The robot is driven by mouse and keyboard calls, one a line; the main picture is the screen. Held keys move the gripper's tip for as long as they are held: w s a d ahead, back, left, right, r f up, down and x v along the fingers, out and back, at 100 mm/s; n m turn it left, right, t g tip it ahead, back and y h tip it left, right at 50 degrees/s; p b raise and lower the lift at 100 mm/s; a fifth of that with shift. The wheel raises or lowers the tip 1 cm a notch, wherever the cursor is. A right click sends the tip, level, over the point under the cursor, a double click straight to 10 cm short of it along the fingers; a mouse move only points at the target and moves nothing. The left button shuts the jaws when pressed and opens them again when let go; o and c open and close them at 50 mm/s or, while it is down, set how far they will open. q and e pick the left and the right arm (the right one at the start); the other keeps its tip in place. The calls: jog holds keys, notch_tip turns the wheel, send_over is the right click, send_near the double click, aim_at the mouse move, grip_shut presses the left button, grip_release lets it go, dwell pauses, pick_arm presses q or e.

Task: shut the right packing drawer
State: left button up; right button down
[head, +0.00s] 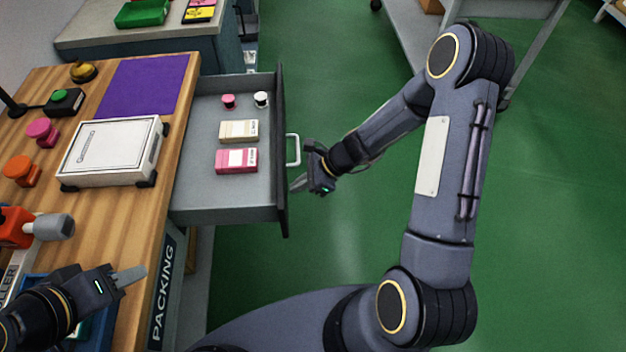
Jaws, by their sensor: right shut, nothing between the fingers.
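The right packing drawer (240,202) is pulled out from the wooden packing bench (145,215). Its dark front panel (281,150) carries a white handle (294,150). Inside lie a pink bottle, a white bottle, a cream box (238,131) and a pink box (236,160). My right gripper (299,184) is shut and empty, beside the front panel's outer face and just below the handle; I cannot tell whether it touches. My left gripper (131,275) is over the bench's near part; its fingers look together, but I cannot tell whether they are shut.
On the bench are a white scale (112,152), a purple mat (145,85), pink and orange knob-like items, and an orange and grey tool (35,228). Another bench (140,38) with a green tray stands behind. Green floor right of the drawer is open.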

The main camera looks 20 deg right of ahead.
jog(key=shift+w+a, duration=0.1)
jog(key=shift+a, duration=0.15)
